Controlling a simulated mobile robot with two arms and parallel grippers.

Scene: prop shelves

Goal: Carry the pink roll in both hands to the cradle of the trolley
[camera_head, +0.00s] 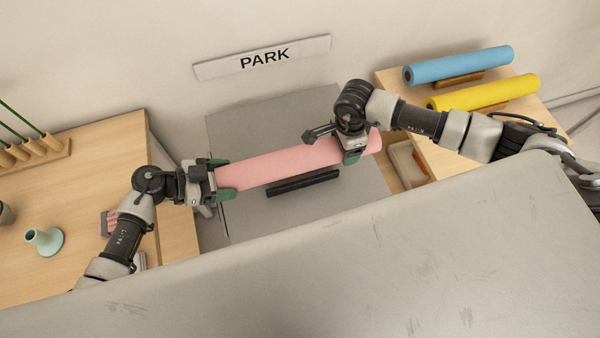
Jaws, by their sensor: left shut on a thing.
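The pink roll (280,166) spans the middle of the view, its right end slightly higher in the picture. My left gripper (224,180) is shut on its left end, with green fingers on either side. My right gripper (352,156) is at the roll near its right end, with one green finger in front of it. Its other finger is hidden, so its grip is unclear. A dark bar (303,182), apparently part of the cradle, shows just below the roll on a grey surface (260,215), which looks like the trolley top. I cannot tell the gap between roll and bar.
A PARK sign (262,56) is on the wall behind. On the right table, a blue roll (460,65) and a yellow roll (483,92) rest on supports. A broad grey surface (330,270) fills the foreground.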

